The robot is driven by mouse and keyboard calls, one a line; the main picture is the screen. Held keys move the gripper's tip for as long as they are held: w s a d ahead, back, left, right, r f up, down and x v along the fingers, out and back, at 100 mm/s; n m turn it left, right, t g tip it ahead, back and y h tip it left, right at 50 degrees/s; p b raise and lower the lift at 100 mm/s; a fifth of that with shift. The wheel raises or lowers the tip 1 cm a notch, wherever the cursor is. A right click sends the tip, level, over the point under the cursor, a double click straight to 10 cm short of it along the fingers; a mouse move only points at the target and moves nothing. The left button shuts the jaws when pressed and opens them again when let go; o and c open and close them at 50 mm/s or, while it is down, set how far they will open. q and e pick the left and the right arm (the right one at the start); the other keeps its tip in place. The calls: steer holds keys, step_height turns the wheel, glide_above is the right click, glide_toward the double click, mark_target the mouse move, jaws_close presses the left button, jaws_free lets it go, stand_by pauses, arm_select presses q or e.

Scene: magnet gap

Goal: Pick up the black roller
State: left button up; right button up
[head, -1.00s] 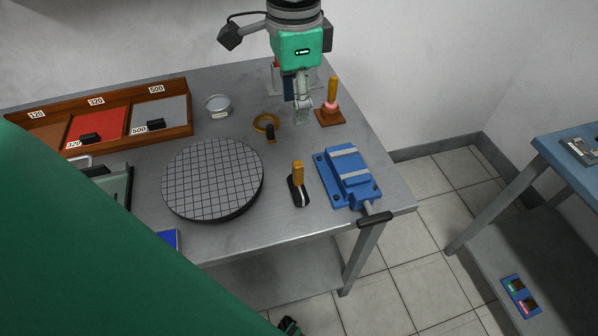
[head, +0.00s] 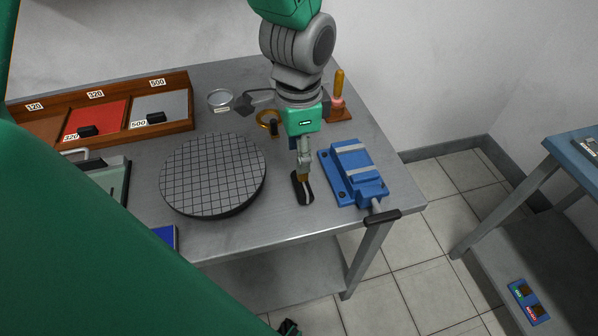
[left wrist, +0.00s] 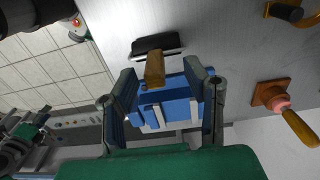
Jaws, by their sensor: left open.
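The black roller (head: 303,194) lies on the metal table, between the round gridded plate and the blue vise. Its wooden handle (left wrist: 154,68) stands up from the black body (left wrist: 158,45). My left gripper (head: 304,170) is directly over the roller in the head view and hides most of the handle. In the left wrist view, my left gripper (left wrist: 161,82) is open, its two fingers apart with the handle showing between them. I cannot tell whether a finger touches the handle. My right gripper is not clearly seen.
The blue vise (head: 352,170) with its black handle bar stands close right of the roller. The round gridded plate (head: 213,175) is to the left. Behind are a brass ring (head: 268,119), a plunger-like tool (head: 338,97) and a wooden tray (head: 193,123).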

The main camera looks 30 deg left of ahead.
arm_select(q)
steer(key=shift+d+f, duration=0.2)
steer(key=shift+f, duration=0.4)
steer(key=shift+d+f, duration=0.15)
steer(key=shift+f, duration=0.4)
steer(key=shift+w+d+f, duration=0.1)
steer(key=shift+d, duration=0.4)
steer(key=shift+a, duration=0.25)
jaws_close()
steer(key=shift+a, duration=0.35)
steer(key=shift+d+r, duration=0.1)
steer(key=shift+r, duration=0.2)
step_height(320, 180, up, 9)
steer(key=shift+d+f+p, duration=0.1)
steer(key=shift+d+p, duration=0.05)
steer(key=shift+p, duration=0.4)
steer(key=shift+r, duration=0.35)
arm_select(e)
steer(key=shift+d+r, duration=0.35)
steer(key=shift+r, duration=0.05)
